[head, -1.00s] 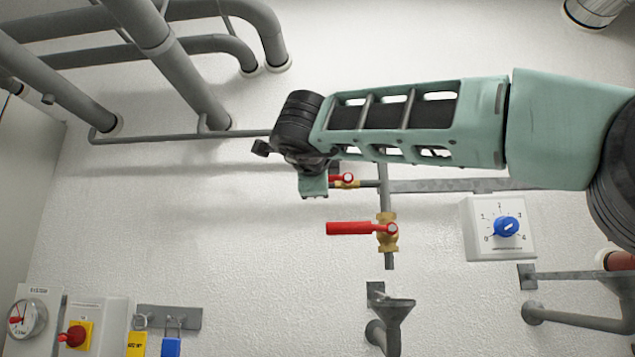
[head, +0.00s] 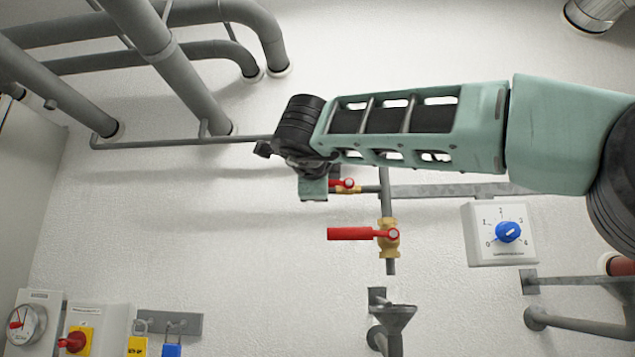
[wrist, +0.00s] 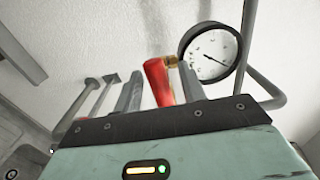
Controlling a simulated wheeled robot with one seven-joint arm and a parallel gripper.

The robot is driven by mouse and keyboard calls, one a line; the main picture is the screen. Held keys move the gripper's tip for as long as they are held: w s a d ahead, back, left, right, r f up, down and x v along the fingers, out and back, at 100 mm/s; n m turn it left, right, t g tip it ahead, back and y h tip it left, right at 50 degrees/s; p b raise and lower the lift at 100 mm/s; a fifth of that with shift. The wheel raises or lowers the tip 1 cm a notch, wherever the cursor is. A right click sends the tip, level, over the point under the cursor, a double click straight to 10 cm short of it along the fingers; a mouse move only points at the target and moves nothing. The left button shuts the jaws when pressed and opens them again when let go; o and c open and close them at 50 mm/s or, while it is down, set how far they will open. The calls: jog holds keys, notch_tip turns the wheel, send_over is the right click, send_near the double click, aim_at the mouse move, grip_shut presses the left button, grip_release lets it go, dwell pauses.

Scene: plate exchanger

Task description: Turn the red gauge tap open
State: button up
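The red gauge tap (head: 346,183) has a small red lever on a brass valve, on a short branch left of the vertical grey pipe. In the head view my gripper (head: 314,188) covers most of the lever. In the wrist view the red lever (wrist: 158,82) stands between the two grey fingers of my gripper (wrist: 160,90). A gap shows on its left side; on its right it looks close to or against the finger, and I cannot tell whether they touch. The fingers are apart. The round pressure gauge (wrist: 212,52) is just behind, to the right.
A larger red-handled brass valve (head: 360,234) sits below on the same pipe, above a grey funnel (head: 398,315). A blue dial box (head: 502,233) is to the right. A red-yellow switch (head: 76,341) and padlocks are at lower left. Wall left of the gripper is clear.

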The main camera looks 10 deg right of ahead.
jog(key=shift+s, duration=0.1)
jog(key=b+v, duration=0.5)
jog(key=v, duration=1.2)
